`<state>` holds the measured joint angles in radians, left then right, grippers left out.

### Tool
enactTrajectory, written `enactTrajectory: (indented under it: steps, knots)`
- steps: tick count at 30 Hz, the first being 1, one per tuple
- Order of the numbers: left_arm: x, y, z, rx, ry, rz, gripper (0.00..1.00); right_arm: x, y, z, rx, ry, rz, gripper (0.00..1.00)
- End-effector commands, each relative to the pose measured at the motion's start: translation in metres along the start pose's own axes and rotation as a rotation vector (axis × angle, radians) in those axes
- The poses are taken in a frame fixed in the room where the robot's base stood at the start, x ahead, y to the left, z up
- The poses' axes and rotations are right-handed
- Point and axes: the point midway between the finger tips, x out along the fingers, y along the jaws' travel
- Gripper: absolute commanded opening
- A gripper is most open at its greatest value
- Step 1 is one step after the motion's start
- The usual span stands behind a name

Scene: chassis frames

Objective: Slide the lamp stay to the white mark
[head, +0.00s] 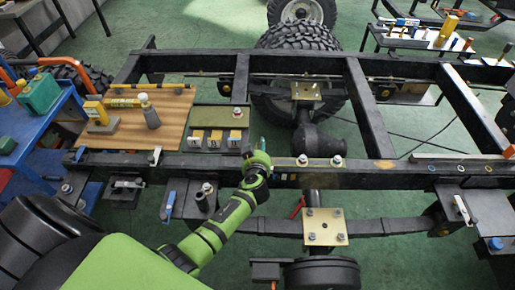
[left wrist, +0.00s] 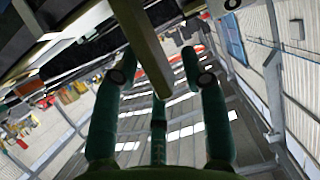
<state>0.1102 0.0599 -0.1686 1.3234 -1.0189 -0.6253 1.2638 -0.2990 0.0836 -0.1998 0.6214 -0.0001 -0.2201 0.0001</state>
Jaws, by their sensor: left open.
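My left gripper (head: 259,158) is at the near chassis rail (head: 360,178), just right of the small numbered boxes in the head view. In the left wrist view its teal fingers (left wrist: 160,78) are spread apart. A dull olive-brown bar (left wrist: 146,45) comes down from the top of that view and ends between the fingers, with no clear contact. It may be the lamp stay, but I cannot tell for sure. In the head view my gripper hides whatever is right at its fingers. I cannot make out the white mark with certainty. My right gripper is not in view.
A wooden board (head: 135,120) with a grey bottle (head: 149,110) lies across the frame at left. A tray of numbered boxes (head: 215,138) sits beside it. Bolts (head: 336,161) stand on the rail to the right. A blue cart (head: 35,140) stands far left.

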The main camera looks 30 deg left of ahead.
Motion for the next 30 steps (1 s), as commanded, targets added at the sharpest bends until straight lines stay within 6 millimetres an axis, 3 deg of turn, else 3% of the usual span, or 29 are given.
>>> enactTrajectory:
  steps: [3, 6, 13, 22, 30]
  knots:
    - [0.000, 0.000, 0.000, 0.000, 0.000, 0.000, 0.40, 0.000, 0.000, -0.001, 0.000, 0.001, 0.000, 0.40]
    - [0.000, 0.000, 0.000, 0.000, 0.000, 0.000, 0.00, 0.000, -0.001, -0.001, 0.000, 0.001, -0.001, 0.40]
    - [0.000, 0.003, 0.001, -0.001, 0.000, 0.001, 0.00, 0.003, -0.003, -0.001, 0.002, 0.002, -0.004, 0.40]
    - [0.001, 0.046, 0.002, -0.004, 0.004, 0.007, 0.00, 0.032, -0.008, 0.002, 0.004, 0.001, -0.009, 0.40]
    - [0.000, 0.046, -0.001, 0.000, 0.001, -0.002, 0.00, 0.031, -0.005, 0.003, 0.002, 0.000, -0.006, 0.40]
